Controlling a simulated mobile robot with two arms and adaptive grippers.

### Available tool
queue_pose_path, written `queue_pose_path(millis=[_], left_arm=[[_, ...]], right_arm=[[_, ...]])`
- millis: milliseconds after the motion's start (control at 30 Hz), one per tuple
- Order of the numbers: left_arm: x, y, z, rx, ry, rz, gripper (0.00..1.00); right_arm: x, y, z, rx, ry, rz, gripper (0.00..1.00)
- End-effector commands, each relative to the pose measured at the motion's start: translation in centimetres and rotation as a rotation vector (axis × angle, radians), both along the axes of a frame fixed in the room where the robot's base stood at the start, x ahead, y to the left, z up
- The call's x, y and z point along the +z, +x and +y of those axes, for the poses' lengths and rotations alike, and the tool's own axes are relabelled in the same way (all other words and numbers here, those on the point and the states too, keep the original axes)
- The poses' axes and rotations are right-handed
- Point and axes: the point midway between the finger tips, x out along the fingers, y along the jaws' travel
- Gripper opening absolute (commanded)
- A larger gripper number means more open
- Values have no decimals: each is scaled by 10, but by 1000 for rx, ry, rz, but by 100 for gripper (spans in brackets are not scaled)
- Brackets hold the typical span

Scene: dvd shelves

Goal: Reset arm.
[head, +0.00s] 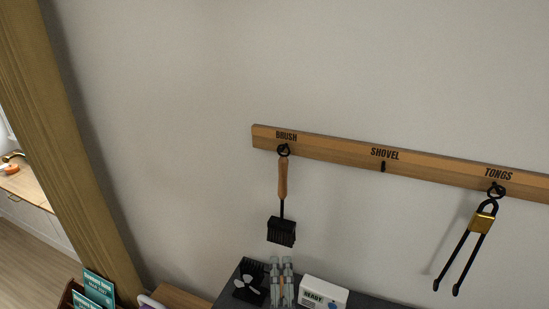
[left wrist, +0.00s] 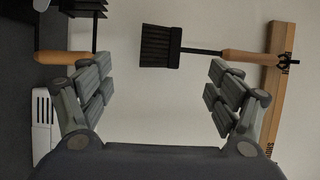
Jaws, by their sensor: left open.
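My left gripper (head: 281,266) is at the bottom middle of the head view, below the hanging brush. It is open, and its two fingers stand apart with nothing gripped between them in the left wrist view (left wrist: 161,78). The brush (head: 282,230), with a wooden handle and black bristles, hangs from the wooden rail (head: 330,149). It also shows beyond the fingertips in the left wrist view (left wrist: 160,47), apart from them. The hook under SHOVEL is empty. Black tongs (head: 467,260) with a gold band hang at the right. My right gripper is not in view.
Below the rail is a dark surface with a white box (head: 323,293) marked READY and a black item (head: 247,291) beside my gripper. A wooden handle (left wrist: 62,57) shows at the left of the left wrist view. A wooden post (head: 75,150) stands at the left. The wall between is clear.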

Motion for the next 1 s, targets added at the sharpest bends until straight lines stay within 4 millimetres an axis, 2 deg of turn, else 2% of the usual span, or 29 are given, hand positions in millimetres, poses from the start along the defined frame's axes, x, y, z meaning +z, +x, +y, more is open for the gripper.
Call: queue_pose_path(millis=[133,233,467,567,700,800,1000], left_arm=[[-17,-20,-3,47,-116,149,83],[-34,-43,0,113,-257,321,83],[-68,-95,28,297,-600,699,83],[-81,-117,51,386,-739,823,83],[-97,-151,93,518,-918,951,83],[-104,-174,124,603,-1013,999,83],[-111,-212,173,729,-1122,1037,83]], right_arm=[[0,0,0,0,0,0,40],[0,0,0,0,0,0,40],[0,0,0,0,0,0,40],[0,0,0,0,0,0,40],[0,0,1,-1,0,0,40],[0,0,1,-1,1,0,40],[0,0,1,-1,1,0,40]])
